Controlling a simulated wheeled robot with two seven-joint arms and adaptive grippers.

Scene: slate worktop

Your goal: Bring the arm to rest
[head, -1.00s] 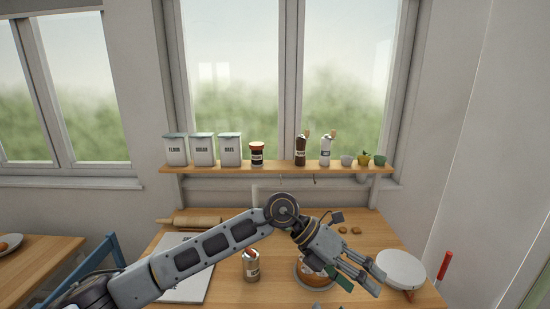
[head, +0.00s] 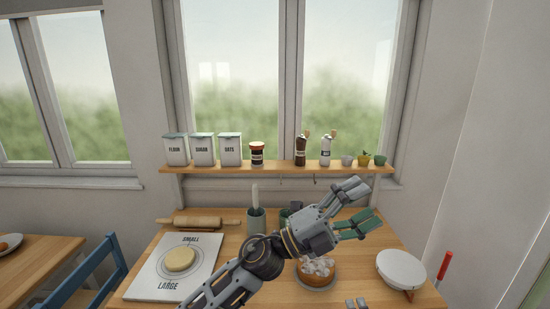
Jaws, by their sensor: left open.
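My left arm comes in from the bottom of the head view. Its gripper (head: 368,202) is raised over the back right of the wooden worktop, below and in front of the shelf. The two fingers are spread apart and nothing is between them. The gripper is clear of the bowl with pale contents (head: 318,282), which stands below it and is partly hidden by the arm. My right gripper is not seen.
A board marked SMALL and LARGE (head: 205,255) bears a round of dough (head: 180,260). A rolling pin (head: 198,222), a green utensil pot (head: 256,222) and a white round lid-like thing (head: 402,268) stand nearby. The shelf (head: 275,170) with canisters and jars is close behind the gripper.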

